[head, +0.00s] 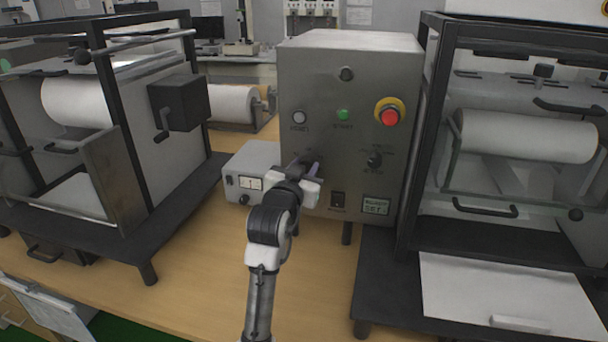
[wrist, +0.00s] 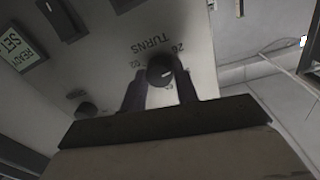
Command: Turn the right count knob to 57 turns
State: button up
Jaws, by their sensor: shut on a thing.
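A grey control box (head: 330,90) stands on the bench in the head view. My gripper (head: 308,168) is at the left dial on its front face and hides it there. In the wrist view, my two fingers (wrist: 161,88) sit on either side of a round black knob (wrist: 160,70), shut on it. The print beside it reads TURNS, upside down, with scale numbers around; the exact setting is not readable. A light pointer mark shows on the knob. A second black knob (head: 374,159) is farther right on the panel, free; it also shows in the wrist view (wrist: 86,110).
The panel has a red emergency button (head: 390,117), a green button (head: 343,115), a white button (head: 299,117), a rocker switch (head: 338,200) and a display reading READY SET (head: 376,206). A small grey box (head: 250,170) stands left. Framed roller machines flank the bench.

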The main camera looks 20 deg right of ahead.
jog(key=shift+m+y+b, duration=0.3)
jog(key=shift+m+b, duration=1.75)
jog(key=shift+m, duration=1.65)
jog(key=o, duration=1)
jog(key=shift+s, duration=0.15)
jog(key=b+v, duration=0.2)
jog(key=v, duration=1.1)
jog(key=shift+s+a, duration=0.2)
jog(key=shift+s, duration=0.1)
